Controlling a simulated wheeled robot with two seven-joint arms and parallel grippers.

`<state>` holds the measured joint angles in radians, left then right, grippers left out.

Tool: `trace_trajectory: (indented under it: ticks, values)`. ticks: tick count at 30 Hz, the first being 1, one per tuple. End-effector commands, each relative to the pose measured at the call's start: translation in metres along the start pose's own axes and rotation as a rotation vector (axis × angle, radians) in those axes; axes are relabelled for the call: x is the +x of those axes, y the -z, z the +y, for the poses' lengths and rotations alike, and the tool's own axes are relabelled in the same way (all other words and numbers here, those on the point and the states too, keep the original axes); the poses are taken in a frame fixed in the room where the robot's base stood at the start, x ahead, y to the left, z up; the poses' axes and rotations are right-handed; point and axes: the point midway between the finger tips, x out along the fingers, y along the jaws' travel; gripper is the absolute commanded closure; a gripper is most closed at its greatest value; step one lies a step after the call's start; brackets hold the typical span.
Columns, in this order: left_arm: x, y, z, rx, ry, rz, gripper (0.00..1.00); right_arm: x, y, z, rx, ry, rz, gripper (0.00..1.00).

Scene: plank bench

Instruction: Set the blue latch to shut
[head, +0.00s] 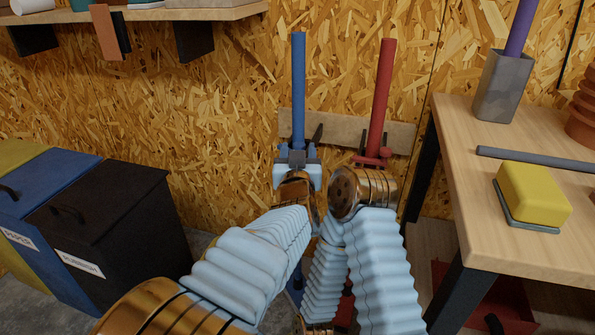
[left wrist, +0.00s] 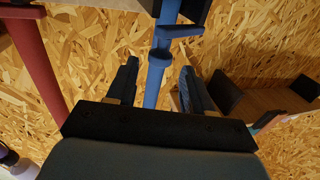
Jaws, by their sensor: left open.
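The blue latch (head: 298,90) is a long upright rod on the wall, just left of a red rod (head: 381,100). My left gripper (head: 297,157) is open at the lower part of the blue rod. In the left wrist view the blue rod (left wrist: 157,75) passes between the two spread fingers of my left gripper (left wrist: 158,82), with gaps on both sides. A blue side stub (left wrist: 182,31) shows on it. The red rod (left wrist: 36,65) stands to the left there. My left arm hides the latch's lower part in the head view. My right gripper is not visible.
A wooden board (head: 345,132) on the wall lies behind both rods. Dark and blue bins (head: 110,215) stand at left, a shelf (head: 190,14) above them. A workbench (head: 520,235) at right bears a yellow block (head: 533,192). My right arm is close beside my left.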

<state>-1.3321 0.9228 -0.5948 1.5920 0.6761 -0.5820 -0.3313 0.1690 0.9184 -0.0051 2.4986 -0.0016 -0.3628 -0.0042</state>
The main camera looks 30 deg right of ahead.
Motion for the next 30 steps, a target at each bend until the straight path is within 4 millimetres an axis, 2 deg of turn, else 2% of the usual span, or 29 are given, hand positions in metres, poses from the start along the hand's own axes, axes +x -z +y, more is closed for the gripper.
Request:
trace_trajectory:
  ticks: [1, 6, 12, 16, 24, 26, 28, 29, 30]
  values:
    - [-0.014, 0.0, 0.001, -0.002, -0.002, 0.0, 0.49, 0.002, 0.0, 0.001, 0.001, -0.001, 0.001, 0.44]
    - [-0.055, 0.001, 0.001, -0.001, -0.002, 0.001, 0.49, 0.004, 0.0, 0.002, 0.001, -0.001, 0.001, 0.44]
    - [-0.087, 0.001, 0.0, -0.001, -0.001, 0.003, 0.49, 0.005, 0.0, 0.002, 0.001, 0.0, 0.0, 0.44]
    - [-0.096, 0.001, 0.0, 0.0, -0.001, 0.003, 0.49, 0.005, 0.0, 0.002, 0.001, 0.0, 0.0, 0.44]
    - [-0.097, 0.001, 0.0, 0.0, 0.0, 0.004, 0.49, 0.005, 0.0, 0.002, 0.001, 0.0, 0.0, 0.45]
    - [-0.096, -0.001, -0.002, 0.001, 0.002, -0.001, 0.49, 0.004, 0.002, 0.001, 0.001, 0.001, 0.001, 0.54]
    - [-0.091, -0.012, -0.014, 0.004, 0.014, -0.03, 0.49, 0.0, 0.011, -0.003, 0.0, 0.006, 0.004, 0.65]
    - [-0.088, -0.021, -0.023, 0.007, 0.022, -0.053, 0.49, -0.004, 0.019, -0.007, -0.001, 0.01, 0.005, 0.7]
    - [-0.083, -0.038, -0.039, 0.01, 0.038, -0.095, 0.49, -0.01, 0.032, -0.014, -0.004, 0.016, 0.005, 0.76]
